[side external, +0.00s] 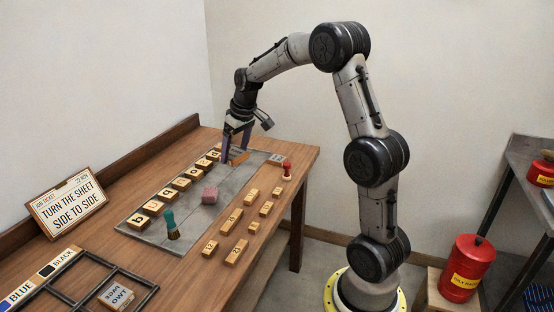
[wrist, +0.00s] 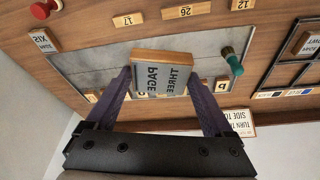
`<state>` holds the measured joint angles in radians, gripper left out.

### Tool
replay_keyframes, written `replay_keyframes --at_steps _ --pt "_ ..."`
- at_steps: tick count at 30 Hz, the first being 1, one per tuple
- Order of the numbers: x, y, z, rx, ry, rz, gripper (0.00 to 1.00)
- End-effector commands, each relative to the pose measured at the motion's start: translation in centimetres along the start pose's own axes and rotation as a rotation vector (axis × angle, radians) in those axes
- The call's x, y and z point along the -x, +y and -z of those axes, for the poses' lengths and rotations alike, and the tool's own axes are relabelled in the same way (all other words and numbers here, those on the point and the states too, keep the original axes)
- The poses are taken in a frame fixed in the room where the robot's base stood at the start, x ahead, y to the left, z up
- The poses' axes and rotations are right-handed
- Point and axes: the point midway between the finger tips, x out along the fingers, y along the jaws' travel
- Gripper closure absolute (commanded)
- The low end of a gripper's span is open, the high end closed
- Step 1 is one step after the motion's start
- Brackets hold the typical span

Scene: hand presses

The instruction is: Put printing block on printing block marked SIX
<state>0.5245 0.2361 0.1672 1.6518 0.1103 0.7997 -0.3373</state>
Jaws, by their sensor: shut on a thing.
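My gripper (side external: 236,150) is shut on a wooden printing block (side external: 239,157), which it holds above the far end of the grey slab. In the wrist view the fingers (wrist: 160,78) grip the block (wrist: 163,77) at its two sides. Its pale face reads PAGE THREE, upside down in that view. The printing block marked SIX (wrist: 43,40) lies flat at the slab's end, left of the held block in the wrist view. In the side view a small pale-faced block (side external: 277,158) lies at that end, apart from the gripper; its lettering is too small to read.
Numbered blocks (side external: 231,221) lie along the front. A red-knobbed piece (side external: 287,171) stands near SIX. A dark frame (side external: 88,290) holds a TWO block.

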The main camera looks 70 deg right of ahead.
Motion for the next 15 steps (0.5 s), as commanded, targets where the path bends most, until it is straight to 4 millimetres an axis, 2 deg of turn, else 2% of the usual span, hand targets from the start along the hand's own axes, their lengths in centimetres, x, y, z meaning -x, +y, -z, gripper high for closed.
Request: replay_keyframes --at_steps 1,5,9,12,15 --pt "-0.3 2.8 0.5 -0.07 0.0 -0.022 0.73" --pt "-0.8 9.2 0.9 -0.225 0.0 -0.069 0.73" --pt "-1.4 15.8 -0.1 -0.343 0.0 -0.105 0.73" --pt "-2.0 19.6 -1.5 -0.405 -0.002 -0.123 0.73" --pt "-2.5 22.3 -3.0 -0.455 -0.001 -0.139 0.73"
